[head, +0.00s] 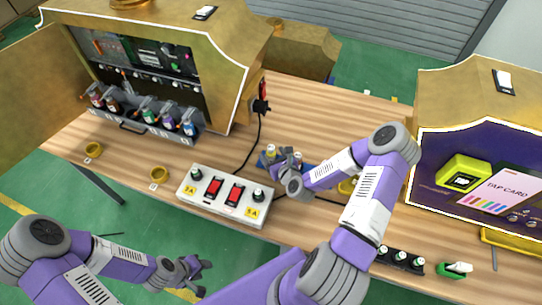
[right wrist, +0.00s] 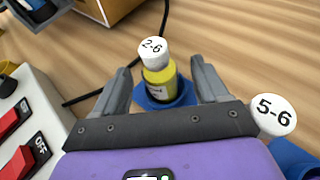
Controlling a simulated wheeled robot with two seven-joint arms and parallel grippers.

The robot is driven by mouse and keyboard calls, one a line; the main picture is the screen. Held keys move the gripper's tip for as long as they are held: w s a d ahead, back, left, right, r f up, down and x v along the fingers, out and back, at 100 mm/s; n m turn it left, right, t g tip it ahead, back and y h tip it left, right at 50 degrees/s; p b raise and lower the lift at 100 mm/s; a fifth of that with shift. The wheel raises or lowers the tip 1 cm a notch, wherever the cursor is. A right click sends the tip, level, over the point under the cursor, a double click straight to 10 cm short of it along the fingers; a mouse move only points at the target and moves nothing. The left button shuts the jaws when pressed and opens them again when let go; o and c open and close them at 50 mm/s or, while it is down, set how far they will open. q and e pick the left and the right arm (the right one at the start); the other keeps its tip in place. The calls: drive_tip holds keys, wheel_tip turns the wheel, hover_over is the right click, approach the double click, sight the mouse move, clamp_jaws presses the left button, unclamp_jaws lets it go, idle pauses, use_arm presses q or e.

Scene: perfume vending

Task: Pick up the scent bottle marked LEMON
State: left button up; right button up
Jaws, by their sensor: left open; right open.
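A yellow bottle (right wrist: 158,84) with a white cap marked 2-6 stands upright in a blue holder (right wrist: 182,95); its label is too small to read, so I cannot confirm LEMON. In the right wrist view it is between the open fingers of my right gripper (right wrist: 160,85), with gaps on both sides. In the head view the bottle (head: 270,151) is beside my right gripper (head: 284,163), which partly hides the holder. My left gripper (head: 192,269) is open and empty, low at the left, clear of the table.
A second cap marked 5-6 (right wrist: 274,115) is right of my right gripper. A white switch box (head: 224,190) with red switches is to the left. The vending cabinet (head: 150,128) holds several bottles. A black rack (head: 400,258) and a card terminal (head: 463,180) are on the right.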

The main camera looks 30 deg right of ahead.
drive_tip(key=x, duration=0.2)
drive_tip(key=shift+w+f, duration=0.15)
drive_tip(key=shift+w, duration=0.05)
drive_tip(key=c, duration=1.1)
